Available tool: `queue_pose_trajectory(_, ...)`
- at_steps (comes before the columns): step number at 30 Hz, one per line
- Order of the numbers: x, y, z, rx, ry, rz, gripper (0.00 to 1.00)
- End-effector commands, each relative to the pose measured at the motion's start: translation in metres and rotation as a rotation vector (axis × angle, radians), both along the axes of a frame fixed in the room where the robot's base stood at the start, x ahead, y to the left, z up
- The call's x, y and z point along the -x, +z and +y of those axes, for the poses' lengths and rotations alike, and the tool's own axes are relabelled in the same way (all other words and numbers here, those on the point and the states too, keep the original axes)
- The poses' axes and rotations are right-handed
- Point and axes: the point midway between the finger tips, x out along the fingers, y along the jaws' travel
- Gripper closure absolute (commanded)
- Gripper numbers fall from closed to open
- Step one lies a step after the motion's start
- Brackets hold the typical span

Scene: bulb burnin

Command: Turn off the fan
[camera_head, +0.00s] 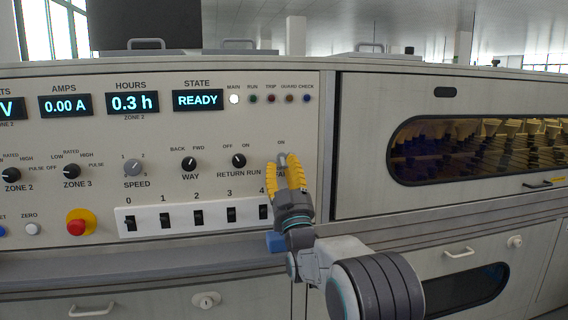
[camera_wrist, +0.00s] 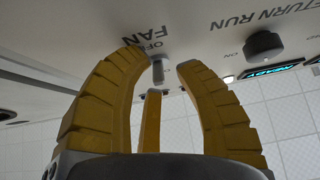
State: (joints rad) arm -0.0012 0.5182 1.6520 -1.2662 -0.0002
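The fan switch is a small pale toggle (camera_head: 282,160) on the control panel, under the word ON and at the right end of the panel. In the wrist view the toggle (camera_wrist: 157,70) shows close up beside the upside-down words OFF and FAN. Its lever appears to point away from OFF. My gripper (camera_head: 289,162) has yellow fingers and is right in front of the switch, partly covering its label. In the wrist view my gripper (camera_wrist: 163,58) is open, with the toggle between the fingertips. I see no clear contact.
The RETURN RUN knob (camera_head: 239,160) is just left of the switch. A white strip with several black rocker switches (camera_head: 197,217) lies below, and a red stop button (camera_head: 76,227) is far left. The oven door with a dark window (camera_head: 470,150) is at right.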

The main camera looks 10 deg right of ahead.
Motion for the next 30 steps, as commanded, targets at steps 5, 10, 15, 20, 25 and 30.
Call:
queue_pose_trajectory(5, 0.000, 0.000, -0.001, 0.000, -0.003, 0.048, 0.65)
queue_pose_trajectory(10, 0.002, 0.004, -0.001, 0.000, -0.001, 0.130, 0.65)
queue_pose_trajectory(15, 0.004, 0.008, -0.001, 0.000, -0.002, 0.226, 0.65)
queue_pose_trajectory(20, 0.005, 0.012, 0.000, 0.000, -0.001, 0.316, 0.65)
queue_pose_trajectory(25, 0.006, 0.018, 0.000, 0.000, -0.001, 0.416, 0.65)
queue_pose_trajectory(30, 0.005, 0.024, 0.000, 0.000, -0.001, 0.528, 0.65)
